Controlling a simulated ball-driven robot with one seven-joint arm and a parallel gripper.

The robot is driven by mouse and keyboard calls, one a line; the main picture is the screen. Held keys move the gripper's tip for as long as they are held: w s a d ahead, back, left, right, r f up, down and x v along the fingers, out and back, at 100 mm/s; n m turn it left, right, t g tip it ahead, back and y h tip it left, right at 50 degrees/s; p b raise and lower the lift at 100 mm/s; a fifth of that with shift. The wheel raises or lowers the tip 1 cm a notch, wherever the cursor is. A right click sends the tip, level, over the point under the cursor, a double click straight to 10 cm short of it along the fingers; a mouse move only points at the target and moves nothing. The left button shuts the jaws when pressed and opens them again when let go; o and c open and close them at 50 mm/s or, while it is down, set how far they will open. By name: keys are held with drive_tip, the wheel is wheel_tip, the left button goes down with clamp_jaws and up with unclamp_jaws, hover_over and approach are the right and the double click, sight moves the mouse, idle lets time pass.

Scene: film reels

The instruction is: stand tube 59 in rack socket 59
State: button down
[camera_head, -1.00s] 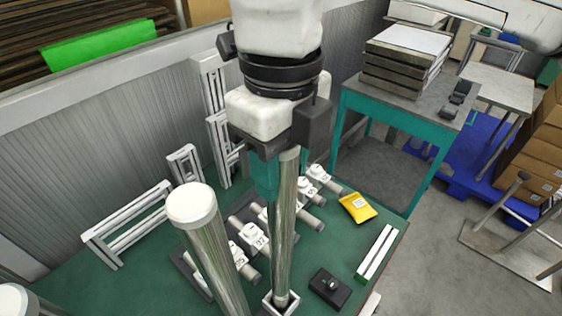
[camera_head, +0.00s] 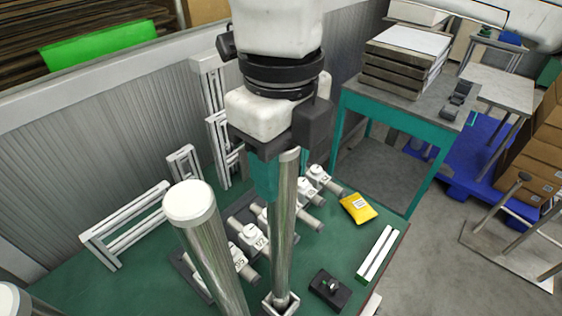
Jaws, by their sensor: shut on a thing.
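A long shiny metal tube (camera_head: 283,235) with a pale top end stands nearly upright in my gripper (camera_head: 285,177). The teal fingers are shut on it near its top. The tube's lower end is at a pale square socket (camera_head: 270,309) at the bottom edge of the view and appears to be inside its rim. How deep it sits, I cannot tell. No number is readable on the tube or on this socket. A second metal tube (camera_head: 212,255) with a white cap stands to the left, its lower end out of frame.
White numbered fittings (camera_head: 248,236) lie in a row behind the tubes on the green table (camera_head: 130,280). A yellow packet (camera_head: 358,208), a black block with a knob (camera_head: 329,288) and a white-green bar (camera_head: 377,254) lie to the right. White frames (camera_head: 128,222) stand along the back wall.

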drive_tip(key=shift+f+b, duration=0.35)
drive_tip(key=shift+f, duration=0.1)
drive_tip(key=c, duration=0.9)
unclamp_jaws()
drive_tip(key=shift+r+p, duration=3.4)
drive_tip(key=shift+r, duration=2.15)
